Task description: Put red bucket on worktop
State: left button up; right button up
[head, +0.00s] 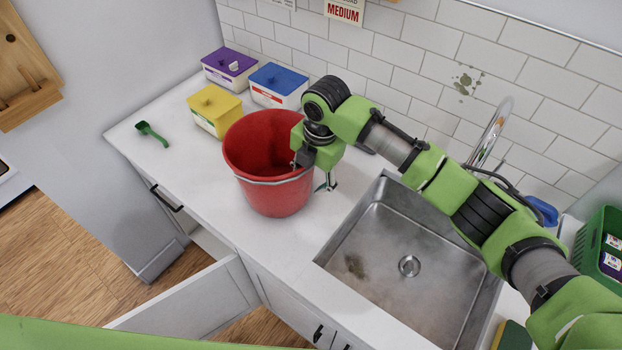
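The red bucket (270,190) is upright on or just above the white worktop (205,195), left of the sink. Its open mouth faces up and its inside looks empty. My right gripper (305,160) is at the bucket's right rim, with a dark finger at the rim wall. It appears closed on the rim, though the bucket hides part of the fingers. My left gripper is not in view.
Tubs with purple (228,64), blue (278,83) and yellow (214,105) lids stand behind the bucket. A green scoop (152,134) lies at the left. A steel sink (390,255) with a faucet (492,130) is right. A cabinet door (190,305) below hangs open.

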notch_tip(320, 180, up, 12)
jog(key=d+b, duration=0.1)
jog(key=b, duration=0.2)
jog(key=shift+s, duration=0.4)
jog(key=shift+d, duration=0.1)
